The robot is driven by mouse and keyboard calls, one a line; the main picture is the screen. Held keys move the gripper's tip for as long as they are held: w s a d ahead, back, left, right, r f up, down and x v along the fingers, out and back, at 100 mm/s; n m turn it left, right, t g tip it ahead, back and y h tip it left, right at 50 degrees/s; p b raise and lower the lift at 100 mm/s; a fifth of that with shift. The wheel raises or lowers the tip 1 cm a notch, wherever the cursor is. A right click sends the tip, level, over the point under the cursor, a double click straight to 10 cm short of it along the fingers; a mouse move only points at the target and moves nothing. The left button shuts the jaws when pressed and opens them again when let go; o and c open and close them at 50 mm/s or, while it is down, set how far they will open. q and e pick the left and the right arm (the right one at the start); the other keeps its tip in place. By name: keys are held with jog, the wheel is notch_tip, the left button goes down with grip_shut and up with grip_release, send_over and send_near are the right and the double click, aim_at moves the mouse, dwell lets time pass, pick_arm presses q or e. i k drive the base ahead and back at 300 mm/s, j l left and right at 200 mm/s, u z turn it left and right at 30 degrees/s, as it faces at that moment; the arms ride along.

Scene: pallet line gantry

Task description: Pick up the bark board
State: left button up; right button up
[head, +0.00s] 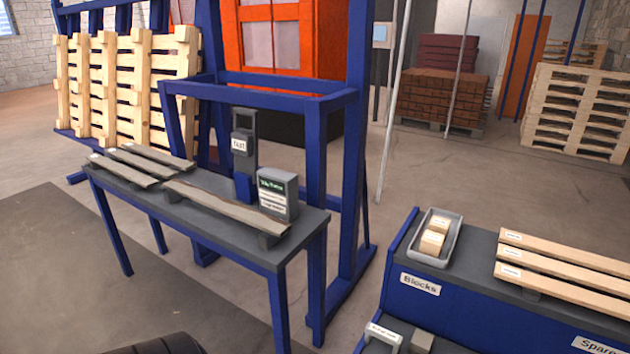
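Several grey-brown boards lie on the dark top of the blue-legged table (190,215). The frontmost right one is a long rough board (225,207) with an uneven edge, resting on dark supports. Behind and left of it lie shorter boards (125,171), some with small pale labels too small to read. I cannot tell for certain which one is the bark board; the long board's ragged edge looks most like bark. Neither of my grippers is in view.
A grey display box (277,193) and a dark upright tester (243,150) stand behind the long board. Blue gantry posts (350,150) rise behind the table. A blue bench (470,300) with a block tray (432,262) and pale boards (560,268) is at right.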

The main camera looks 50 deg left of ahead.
aim_at(270, 224)
jog(key=u, duration=2.3)
